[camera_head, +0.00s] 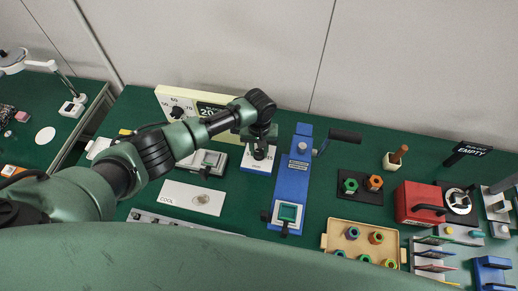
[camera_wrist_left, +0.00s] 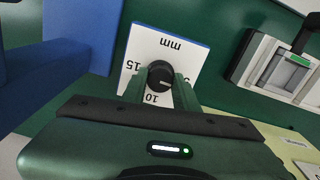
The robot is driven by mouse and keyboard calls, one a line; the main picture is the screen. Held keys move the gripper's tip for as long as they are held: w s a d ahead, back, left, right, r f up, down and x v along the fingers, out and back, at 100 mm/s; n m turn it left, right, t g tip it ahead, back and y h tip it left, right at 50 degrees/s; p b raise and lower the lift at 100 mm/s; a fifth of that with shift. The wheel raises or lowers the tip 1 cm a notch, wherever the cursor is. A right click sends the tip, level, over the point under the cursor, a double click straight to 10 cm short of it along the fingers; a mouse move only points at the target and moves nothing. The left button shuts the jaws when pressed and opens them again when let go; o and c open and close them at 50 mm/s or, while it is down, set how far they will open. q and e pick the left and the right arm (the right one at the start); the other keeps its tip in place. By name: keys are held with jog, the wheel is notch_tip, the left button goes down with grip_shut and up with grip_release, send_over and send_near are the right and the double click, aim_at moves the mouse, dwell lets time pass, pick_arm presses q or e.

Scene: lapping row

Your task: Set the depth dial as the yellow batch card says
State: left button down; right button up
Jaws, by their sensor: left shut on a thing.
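The depth dial is a black knob (camera_wrist_left: 160,76) on a white plate (camera_wrist_left: 186,57) marked "mm", "15" and "10", seen in the left wrist view. Another mark is partly hidden by a finger. My left gripper (camera_wrist_left: 158,88) is shut on the knob, with one finger on each side. In the head view the dial plate (camera_head: 254,167) stands left of a blue press, and my left gripper (camera_head: 263,140) reaches down to it from above. The knob's pointer is hard to read.
The blue press (camera_head: 293,180) with a black lever stands just right of the dial. A pale yellow panel (camera_head: 166,94) with a numbered knob stands behind, partly covered by my arm. A "COOL" plate (camera_head: 190,198) lies left; a tan tray (camera_head: 338,230) of colored nuts lies right.

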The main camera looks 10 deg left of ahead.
aim_at(260, 152)
pick_arm(q)
jog(key=m, duration=0.3)
jog(key=shift+m, duration=0.3)
jog(key=m, duration=0.4)
jog(key=shift+m+p, duration=0.3)
jog(key=m, duration=0.4)
jog(key=shift+m, duration=0.3)
jog(key=shift+d+m, duration=0.1)
jog(key=shift+m, duration=2)
jog(key=c, duration=1.1)
grip_release()
jog(key=shift+r+b, duration=0.7)
jog(key=shift+r, duration=3.2)
